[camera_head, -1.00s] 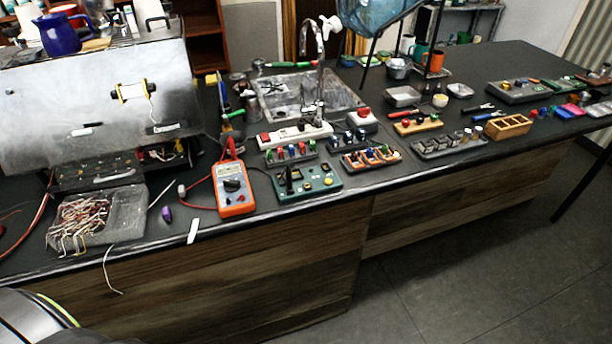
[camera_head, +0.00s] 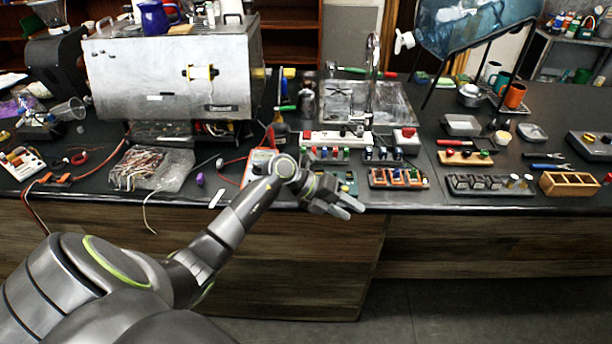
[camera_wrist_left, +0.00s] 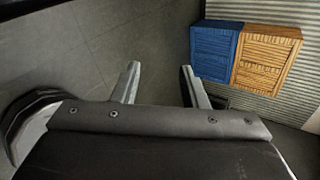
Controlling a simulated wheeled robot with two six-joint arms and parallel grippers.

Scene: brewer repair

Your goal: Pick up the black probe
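I cannot clearly make out the black probe in either view. The orange multimeter (camera_head: 257,163) lies on the bench with a red lead, partly behind my left forearm. A green circuit board (camera_head: 349,187) is mostly hidden behind my left gripper (camera_head: 347,209). This gripper is at the bench's front edge in the head view. In the left wrist view, its two fingers (camera_wrist_left: 160,84) are apart with nothing between them, against the floor. My right gripper is not in view.
A clear bag of wires (camera_head: 178,170) lies left of the multimeter. A metal machine (camera_head: 140,80) stands behind. Component boards, including one with orange blocks (camera_head: 398,178), and a wooden box (camera_head: 570,184) line the right side. The wrist view shows blue (camera_wrist_left: 214,50) and wooden (camera_wrist_left: 265,58) crates.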

